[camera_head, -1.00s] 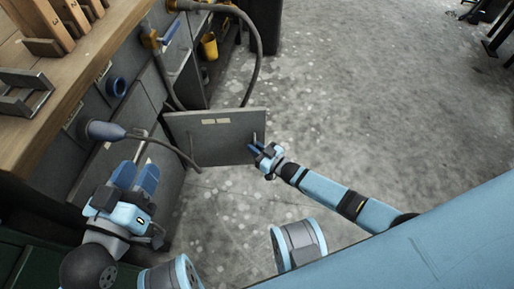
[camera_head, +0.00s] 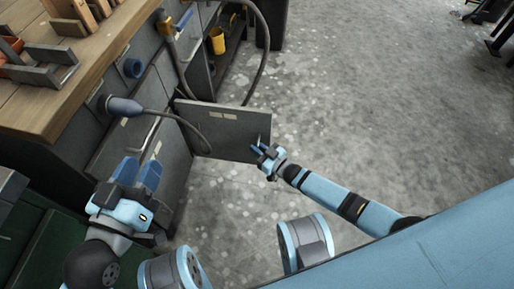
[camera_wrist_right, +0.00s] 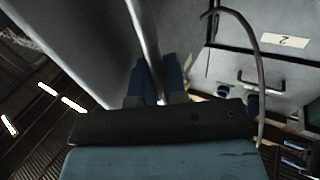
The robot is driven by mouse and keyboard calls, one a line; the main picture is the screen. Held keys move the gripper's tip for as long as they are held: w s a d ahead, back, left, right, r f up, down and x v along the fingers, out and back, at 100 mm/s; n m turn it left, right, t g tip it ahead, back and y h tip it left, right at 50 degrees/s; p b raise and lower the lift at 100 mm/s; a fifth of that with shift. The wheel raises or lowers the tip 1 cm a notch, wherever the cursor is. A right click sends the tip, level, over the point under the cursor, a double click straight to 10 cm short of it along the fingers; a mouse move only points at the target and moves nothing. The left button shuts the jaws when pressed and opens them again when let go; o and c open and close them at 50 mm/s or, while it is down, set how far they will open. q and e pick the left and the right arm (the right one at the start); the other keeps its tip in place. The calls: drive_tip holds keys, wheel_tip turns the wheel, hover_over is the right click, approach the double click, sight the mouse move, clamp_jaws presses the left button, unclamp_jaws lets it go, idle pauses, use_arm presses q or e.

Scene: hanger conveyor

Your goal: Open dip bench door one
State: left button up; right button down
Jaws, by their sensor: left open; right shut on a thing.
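The grey door panel (camera_head: 222,128) stands swung out from the bench front, with pale labels near its top. My right gripper (camera_head: 258,150) is at its outer edge, shut on the door's metal bar handle. In the right wrist view the bar handle (camera_wrist_right: 148,45) runs between the blue fingers (camera_wrist_right: 157,85). My left gripper (camera_head: 140,174) is open and empty, its fingers in front of another grey panel (camera_head: 118,148) that sits closed with a bar handle. Whether the left fingers touch that panel I cannot tell.
A wooden worktop (camera_head: 85,75) with racks is above. A blue-grey plug (camera_head: 122,107) with a hose loops past the door. A yellow cup (camera_head: 218,41) is on the shelf behind. A label reading 2 (camera_wrist_right: 285,41) shows in the wrist view. Concrete floor (camera_head: 370,110) is clear to the right.

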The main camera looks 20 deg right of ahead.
use_arm(q)
drive_tip(key=shift+f, duration=0.15)
use_arm(e)
drive_tip(key=c, duration=1.2)
unclamp_jaws()
drive_tip(key=shift+d, duration=0.1)
use_arm(q)
wheel_tip(320, 180, up, 6)
drive_tip(key=t+p, duration=0.2)
drive_tip(key=p, duration=0.2)
drive_tip(key=shift+a+n, duration=0.25)
drive_tip(key=shift+n, duration=0.05)
use_arm(e)
drive_tip(key=v, duration=1.3)
drive_tip(key=shift+s+d, duration=0.25)
drive_tip(key=shift+s, duration=0.05)
use_arm(q)
drive_tip(key=shift+s, duration=0.1)
